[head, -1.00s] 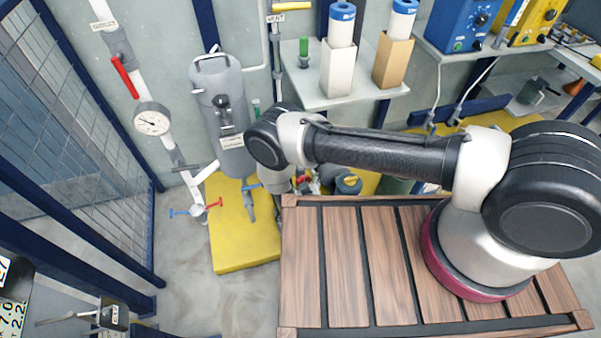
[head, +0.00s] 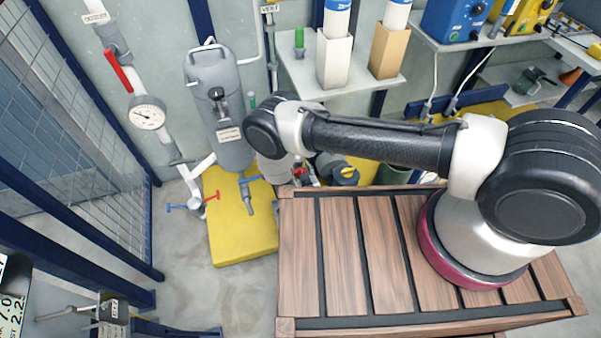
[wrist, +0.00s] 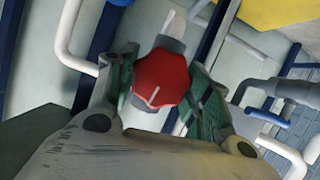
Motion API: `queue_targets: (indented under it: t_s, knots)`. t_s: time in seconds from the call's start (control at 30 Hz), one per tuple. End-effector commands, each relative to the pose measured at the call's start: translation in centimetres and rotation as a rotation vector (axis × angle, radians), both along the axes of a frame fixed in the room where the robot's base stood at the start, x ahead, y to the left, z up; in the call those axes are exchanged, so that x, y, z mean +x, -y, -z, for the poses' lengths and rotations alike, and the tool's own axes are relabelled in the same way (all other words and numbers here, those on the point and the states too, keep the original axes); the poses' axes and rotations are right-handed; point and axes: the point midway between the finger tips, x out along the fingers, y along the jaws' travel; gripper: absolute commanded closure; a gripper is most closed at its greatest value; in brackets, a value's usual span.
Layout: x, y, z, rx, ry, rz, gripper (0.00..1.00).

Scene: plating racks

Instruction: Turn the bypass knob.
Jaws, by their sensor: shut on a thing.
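A red lobed knob (wrist: 161,80) with a white pointer line shows in the wrist view. It sits on a grey fitting (wrist: 172,44). The pointer line slants toward the lower left. My gripper (wrist: 162,88) is shut on this knob, with one green-padded finger on each side of it. No label shows on the knob. In the head view my gripper is hidden behind my own arm, and I cannot make out the held knob there.
A grey tank (head: 217,105) stands on a yellow base (head: 237,238). Left of it a white pipe carries a red lever (head: 118,70) and a gauge (head: 147,113). A shelf (head: 345,88) holds two boxed rolls. Grey pipes (wrist: 285,90) run close right of my gripper.

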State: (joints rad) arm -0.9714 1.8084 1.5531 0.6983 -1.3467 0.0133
Motion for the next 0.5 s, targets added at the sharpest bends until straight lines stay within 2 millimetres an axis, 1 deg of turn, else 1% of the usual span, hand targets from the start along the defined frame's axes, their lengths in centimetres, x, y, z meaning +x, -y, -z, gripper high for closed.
queue_targets:
  t_s: [0.3,0.5]
  knots:
    - [0.01,0.25,0.04,0.210,-0.062,0.001,0.74]
    - [0.01,0.28,0.06,0.318,-0.092,0.001,0.74]
